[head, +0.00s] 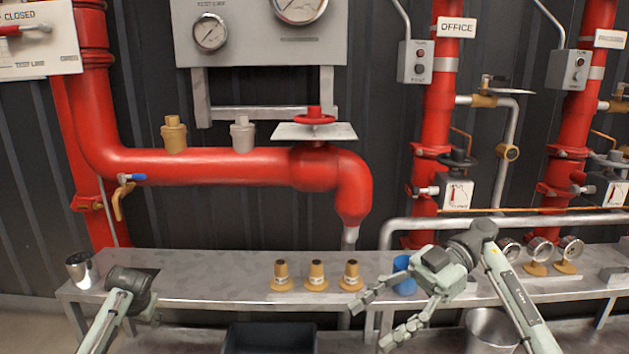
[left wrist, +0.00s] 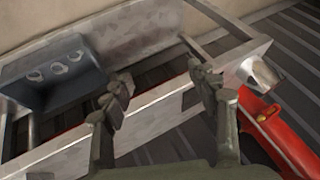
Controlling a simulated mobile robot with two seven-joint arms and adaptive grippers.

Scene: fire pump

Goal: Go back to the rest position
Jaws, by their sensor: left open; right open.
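My left gripper (head: 152,308) is in front of the steel bench's left end in the head view, partly out of clear sight. In the left wrist view its fingers (left wrist: 160,88) are spread with nothing between them. My right gripper (head: 373,322) is in front of the bench's middle, fingers apart and pointing left, empty. Its arm reaches up and over the bench at the right.
The bench (head: 215,285) carries a metal cup (head: 82,268), three brass fittings (head: 317,277), a blue cup (head: 403,275) and gauges (head: 540,250). A dark bin (head: 268,340) and metal bucket (head: 490,328) sit lower. A red pipe (head: 220,166) runs behind.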

